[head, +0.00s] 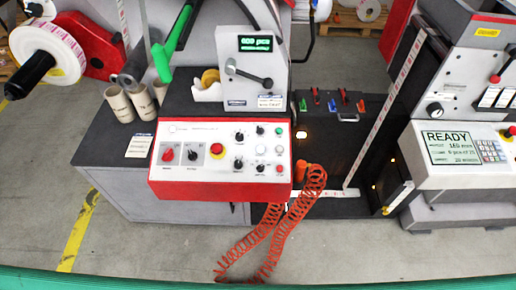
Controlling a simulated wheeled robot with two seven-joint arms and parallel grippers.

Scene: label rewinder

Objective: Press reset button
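The red-edged control panel (222,188) is in the middle of the head view, on the front of the rewinder. The labels are too small to read, so I cannot tell which one is the reset button. Neither of my grippers is in view.
A coiled orange hose (290,222) hangs in front of the panel's right end. Cardboard cores (119,104) and a tape dispenser (208,86) stand on the dark top behind the panel. A machine with a "READY" screen (452,147) stands at right. Floor in front is clear.

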